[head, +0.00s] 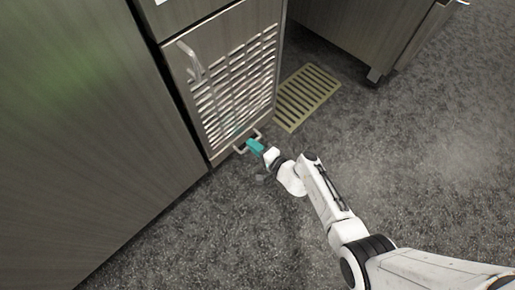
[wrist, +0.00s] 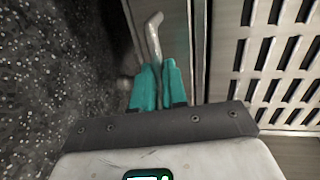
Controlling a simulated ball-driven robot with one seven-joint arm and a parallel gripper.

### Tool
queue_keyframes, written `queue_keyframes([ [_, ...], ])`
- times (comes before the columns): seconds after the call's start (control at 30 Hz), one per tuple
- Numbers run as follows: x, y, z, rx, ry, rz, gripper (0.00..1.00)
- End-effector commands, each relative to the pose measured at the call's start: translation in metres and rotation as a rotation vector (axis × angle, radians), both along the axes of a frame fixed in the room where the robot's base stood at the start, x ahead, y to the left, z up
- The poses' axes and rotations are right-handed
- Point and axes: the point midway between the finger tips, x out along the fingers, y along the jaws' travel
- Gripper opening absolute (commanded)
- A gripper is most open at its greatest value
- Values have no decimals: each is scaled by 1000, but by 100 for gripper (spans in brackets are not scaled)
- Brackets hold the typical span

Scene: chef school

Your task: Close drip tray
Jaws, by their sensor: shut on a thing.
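The louvred steel unit (head: 233,82) stands at the upper middle of the head view. At its foot, a pale bracket handle (head: 239,150) sits on the low front strip, which seems to be the drip tray's front. My gripper (head: 252,146), with teal fingers, is at this handle. In the wrist view the two teal fingers (wrist: 160,78) are close together on the pale bent bar of the handle (wrist: 154,38). The tray's body is hidden, and I cannot tell how far it stands out.
A yellowish slotted grate (head: 307,96) lies on the floor to the right. A large steel cabinet (head: 85,130) stands at left, another steel unit (head: 360,35) at upper right. The speckled floor (head: 420,150) is clear at right.

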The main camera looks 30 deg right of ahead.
Motion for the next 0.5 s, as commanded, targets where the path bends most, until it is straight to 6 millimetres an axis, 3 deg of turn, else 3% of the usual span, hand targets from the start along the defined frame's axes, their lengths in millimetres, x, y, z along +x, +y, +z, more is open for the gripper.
queue_keyframes([
  [0.3,4,1,-1,-1,1,-2,0],
  [0.33,4,1,0,-1,1,-1,15],
  [0.5,3,1,-1,-1,1,-1,31],
])
